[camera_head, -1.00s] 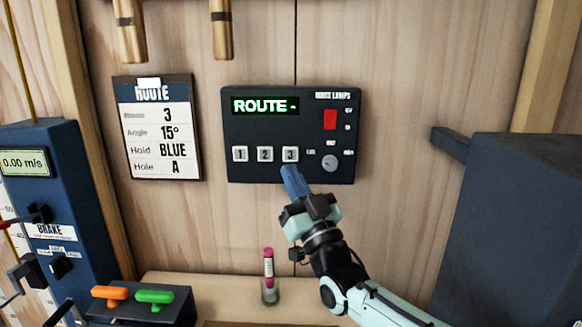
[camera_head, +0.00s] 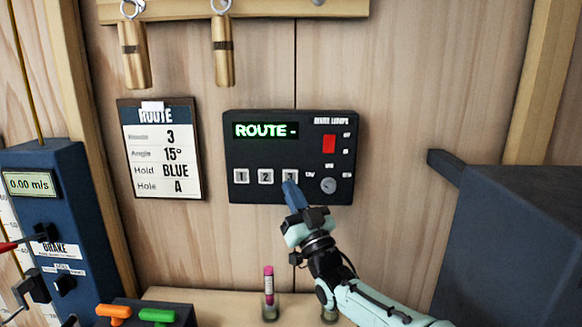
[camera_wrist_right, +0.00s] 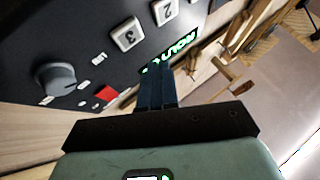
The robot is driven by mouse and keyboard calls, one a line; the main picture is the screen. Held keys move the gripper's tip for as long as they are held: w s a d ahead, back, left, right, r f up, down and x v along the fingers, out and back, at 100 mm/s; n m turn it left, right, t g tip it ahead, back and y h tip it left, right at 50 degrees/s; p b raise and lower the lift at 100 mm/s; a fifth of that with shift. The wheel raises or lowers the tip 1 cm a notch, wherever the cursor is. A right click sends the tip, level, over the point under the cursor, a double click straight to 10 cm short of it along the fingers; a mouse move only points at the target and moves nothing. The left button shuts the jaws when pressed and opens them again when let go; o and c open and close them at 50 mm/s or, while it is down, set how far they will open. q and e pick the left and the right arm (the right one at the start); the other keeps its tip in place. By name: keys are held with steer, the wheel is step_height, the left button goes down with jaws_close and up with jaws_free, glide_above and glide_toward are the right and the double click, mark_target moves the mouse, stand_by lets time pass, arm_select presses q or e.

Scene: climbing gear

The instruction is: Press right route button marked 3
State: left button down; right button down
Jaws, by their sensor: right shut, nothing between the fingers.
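The dark route panel (camera_head: 315,190) is on the wooden wall, with square white buttons marked 1, 2 and 3 in a row. Button 3 (camera_head: 290,175) is the rightmost, its lower part covered by my fingertips in the head view. It shows whole in the wrist view (camera_wrist_right: 127,35), upside down. The green display (camera_head: 265,130) reads "ROUTE -". My right gripper (camera_head: 290,186) is shut and empty, its blue fingers pointing up at button 3. In the wrist view the fingertips (camera_wrist_right: 156,72) appear beside the button; I cannot tell whether they touch the panel. My left gripper is not in view.
A red switch (camera_head: 329,144) and round knob (camera_head: 328,185) sit right of the buttons. A route card (camera_head: 160,180) hangs left. A blue brake unit (camera_head: 55,210) stands far left, a dark blue box (camera_head: 515,240) at right. A pink-topped tube (camera_head: 269,285) stands below.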

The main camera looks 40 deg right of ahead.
mark_target(286, 170)
steer(key=shift+w+d, duration=0.9)
steer(key=shift+w, duration=0.2)
stand_by(1.3)
steer(key=shift+w+d, duration=0.3)
steer(key=shift+w+d, duration=0.25)
steer(key=shift+w, duration=0.05)
stand_by(0.7)
steer(key=shift+s+a+f+b, duration=0.1)
steer(key=shift+s+a+b, duration=0.1)
steer(key=shift+b, duration=0.35)
steer(key=shift+s+a+b, duration=0.35)
steer(key=shift+s+b, duration=0.1)
steer(key=shift+b, duration=0.1)
